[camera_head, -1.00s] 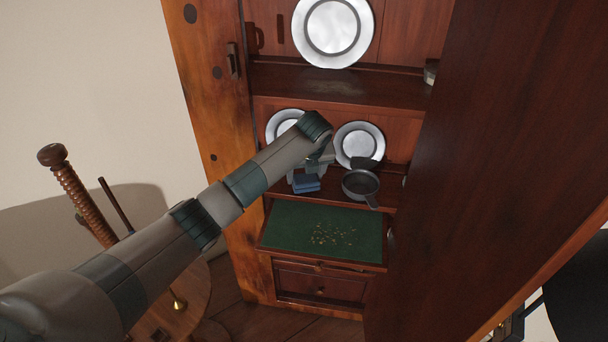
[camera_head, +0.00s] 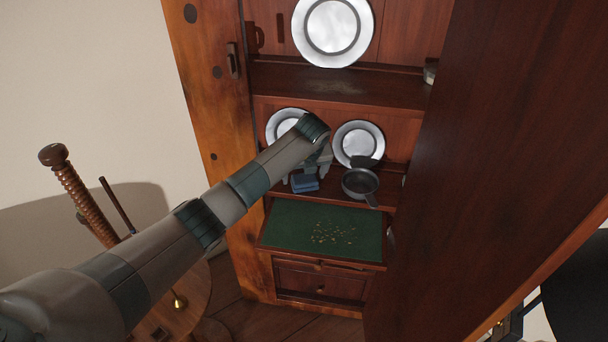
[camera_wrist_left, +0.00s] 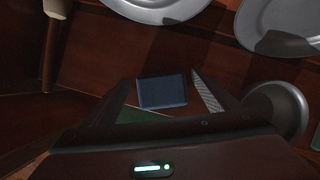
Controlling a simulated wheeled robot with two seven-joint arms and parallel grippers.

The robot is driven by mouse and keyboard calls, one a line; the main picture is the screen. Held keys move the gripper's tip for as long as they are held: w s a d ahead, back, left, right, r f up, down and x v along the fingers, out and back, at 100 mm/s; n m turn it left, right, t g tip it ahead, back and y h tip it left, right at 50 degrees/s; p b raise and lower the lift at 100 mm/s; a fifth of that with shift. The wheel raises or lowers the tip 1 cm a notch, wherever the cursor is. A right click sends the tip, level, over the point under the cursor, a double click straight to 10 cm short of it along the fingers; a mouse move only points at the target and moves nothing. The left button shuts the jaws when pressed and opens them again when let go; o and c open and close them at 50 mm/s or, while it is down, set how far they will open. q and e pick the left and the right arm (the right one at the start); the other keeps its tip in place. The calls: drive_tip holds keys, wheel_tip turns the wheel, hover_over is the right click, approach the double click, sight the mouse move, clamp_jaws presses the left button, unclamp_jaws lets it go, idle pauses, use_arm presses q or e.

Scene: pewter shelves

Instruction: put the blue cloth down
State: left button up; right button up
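The blue cloth (camera_head: 305,183) is a small folded block lying on the cabinet's middle shelf (camera_head: 335,188). My left gripper (camera_head: 304,177) is at the cloth, with its fingers spread apart. In the left wrist view, the cloth (camera_wrist_left: 162,91) shows between the two fingertips, with a gap on each side. The left gripper (camera_wrist_left: 165,88) is open and holds nothing. My left wrist hides part of the gripper in the head view. My right gripper is in neither view.
Two pewter plates lean behind, one on the left (camera_head: 284,127) and one on the right (camera_head: 358,145). A green pull-out board (camera_head: 290,222) with scattered bits lies below. A large wooden door (camera_head: 490,150) blocks the right.

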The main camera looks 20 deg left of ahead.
use_arm(q)
drive_tip(key=shift+r, duration=0.2)
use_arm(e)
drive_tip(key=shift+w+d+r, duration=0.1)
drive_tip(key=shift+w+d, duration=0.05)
use_arm(q)
drive_tip(key=shift+r, duration=0.2)
drive_tip(key=shift+s+d+r, duration=0.15)
drive_tip(key=shift+s+r, duration=0.1)
drive_tip(key=shift+r, duration=0.05)
drive_tip(key=s+d, duration=0.1)
drive_tip(key=s, duration=0.2)
drive_tip(key=s+d+b, duration=0.1)
drive_tip(key=s+d, duration=0.1)
drive_tip(key=s, duration=0.1)
drive_tip(key=s+d, duration=0.2)
drive_tip(key=s, duration=0.1)
drive_tip(key=shift+s, duration=0.1)
drive_tip(key=shift+s+d, duration=0.4)
drive_tip(key=shift+s, duration=0.2)
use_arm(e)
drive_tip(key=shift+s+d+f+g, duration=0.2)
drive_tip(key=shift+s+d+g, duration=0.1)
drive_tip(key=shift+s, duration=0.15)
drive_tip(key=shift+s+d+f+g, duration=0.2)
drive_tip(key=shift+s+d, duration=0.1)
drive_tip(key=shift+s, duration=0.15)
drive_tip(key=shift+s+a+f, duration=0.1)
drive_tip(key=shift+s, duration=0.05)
